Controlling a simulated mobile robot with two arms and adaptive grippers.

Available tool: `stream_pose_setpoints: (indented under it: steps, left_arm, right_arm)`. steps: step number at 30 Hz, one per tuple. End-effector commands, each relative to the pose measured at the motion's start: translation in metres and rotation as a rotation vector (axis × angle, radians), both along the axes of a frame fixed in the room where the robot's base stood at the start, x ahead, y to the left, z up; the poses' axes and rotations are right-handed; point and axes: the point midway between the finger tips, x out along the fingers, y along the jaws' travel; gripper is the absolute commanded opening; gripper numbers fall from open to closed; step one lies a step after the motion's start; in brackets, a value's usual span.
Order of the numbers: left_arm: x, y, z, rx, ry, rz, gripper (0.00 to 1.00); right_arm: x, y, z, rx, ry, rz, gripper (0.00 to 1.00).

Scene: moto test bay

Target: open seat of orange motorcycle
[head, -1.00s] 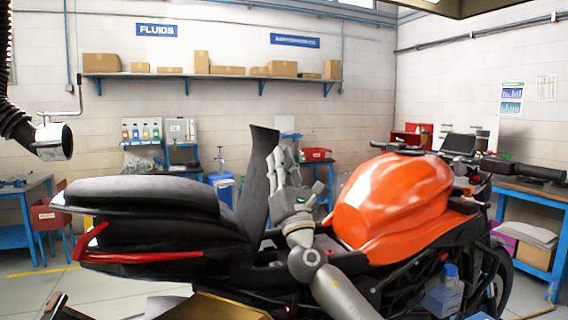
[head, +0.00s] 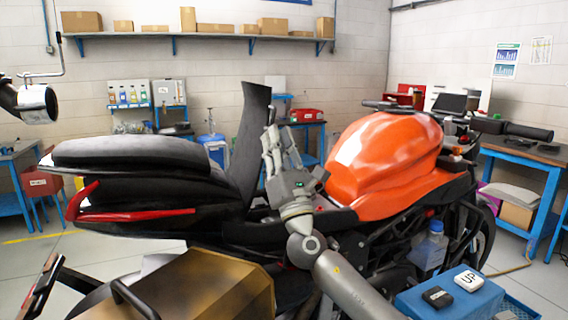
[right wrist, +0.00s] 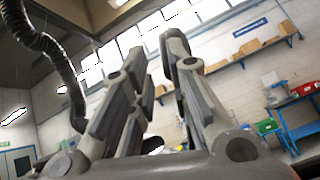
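The orange motorcycle (head: 385,160) stands side-on across the head view, its tail to the left. Its black seat panel (head: 247,140) stands raised, nearly upright, between the tail section (head: 130,165) and the orange tank. My right gripper (head: 271,142) is just in front of the tank-side face of the raised panel, fingers pointing up. I cannot tell whether it touches the panel. In the right wrist view its two fingers (right wrist: 158,55) are apart, with only the wall and windows seen between them. My left gripper is not in view.
A blue case (head: 450,300) with two small labelled blocks is at the lower right. A brown box-like thing (head: 190,290) with a black handle is at the bottom. A blue workbench (head: 525,165) stands at the right. A hose nozzle (head: 36,103) hangs at the left.

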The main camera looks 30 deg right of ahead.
Motion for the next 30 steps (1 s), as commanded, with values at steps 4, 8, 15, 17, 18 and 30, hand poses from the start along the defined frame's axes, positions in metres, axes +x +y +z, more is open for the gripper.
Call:
stream_pose_setpoints:
  steps: [4,8,15,17,18,30]
  left_arm:
    - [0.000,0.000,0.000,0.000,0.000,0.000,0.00]
    - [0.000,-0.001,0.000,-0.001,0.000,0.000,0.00]
    - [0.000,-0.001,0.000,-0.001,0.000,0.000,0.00]
    - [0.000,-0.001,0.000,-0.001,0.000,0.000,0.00]
    - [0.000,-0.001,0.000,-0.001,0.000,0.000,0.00]
    - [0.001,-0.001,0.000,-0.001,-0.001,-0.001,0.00]
  right_arm:
    - [-0.020,0.003,-0.020,-0.002,0.001,-0.001,0.17]
    - [-0.031,0.005,-0.032,-0.002,0.000,-0.001,0.17]
    - [-0.042,0.007,-0.042,-0.001,-0.002,-0.001,0.17]
    - [-0.042,0.007,-0.042,-0.001,-0.003,-0.001,0.17]
    - [-0.043,0.007,-0.042,-0.001,-0.003,-0.001,0.17]
    - [-0.042,0.007,-0.042,-0.001,-0.003,-0.001,0.17]
